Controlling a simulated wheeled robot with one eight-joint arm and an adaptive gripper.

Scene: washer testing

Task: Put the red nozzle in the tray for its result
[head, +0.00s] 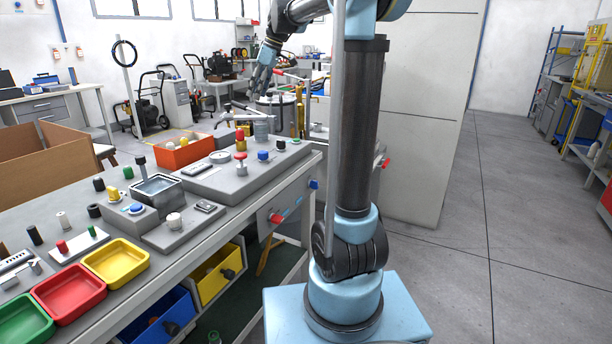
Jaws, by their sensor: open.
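A small red piece (62,246) stands on a pale plate on the bench beside a small green one. Another red-topped piece (240,135) stands on the grey test block (215,182), with a red-and-silver knob just below it in the picture. I cannot tell for sure which is the red nozzle. Three shallow trays lie along the bench's front edge: green (22,320), red (70,292) and yellow (116,264). My gripper (256,88) is open, raised above the far end of the bench, apart from the red pieces. Its fingertips are small, and no held thing shows.
A metal basin (157,188), an orange bin (184,152) and several black, white, green, yellow and blue pieces crowd the bench. A blue drawer (160,318) and a yellow drawer (218,275) sit below. The floor (500,220) at right is clear.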

